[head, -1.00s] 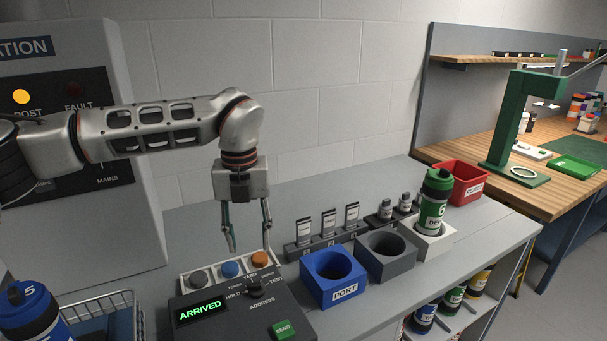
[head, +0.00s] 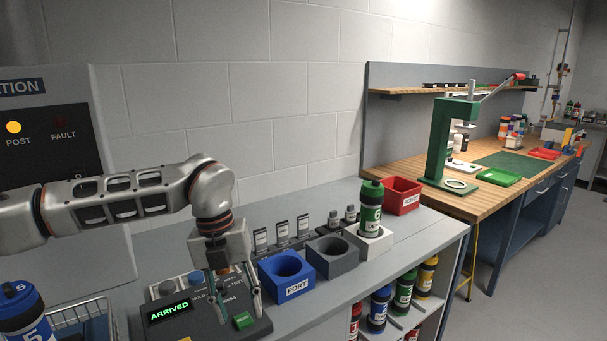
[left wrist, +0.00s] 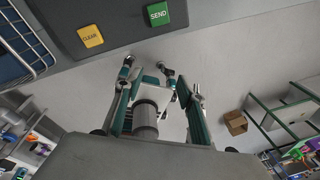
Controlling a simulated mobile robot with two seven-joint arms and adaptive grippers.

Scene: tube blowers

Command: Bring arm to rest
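My left gripper (head: 240,302) hangs down over the dark control box (head: 185,325) in the head view. Its two fingers are apart with nothing between them. In the left wrist view the same gripper (left wrist: 152,72) shows spread fingers over the floor, past the box's front edge, with the yellow CLEAR button (left wrist: 90,36) and green SEND button (left wrist: 157,13) nearby. The box's display (head: 170,312) reads ARRIVED. My right gripper is in neither view.
The blue PORT block (head: 286,290) and a grey block (head: 333,269) stand right of the gripper. A green bottle (head: 370,212) sits in a white holder (head: 374,241), beside a red bin (head: 403,192). A wire basket (head: 85,315) and blue-capped bottle (head: 22,310) stand left.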

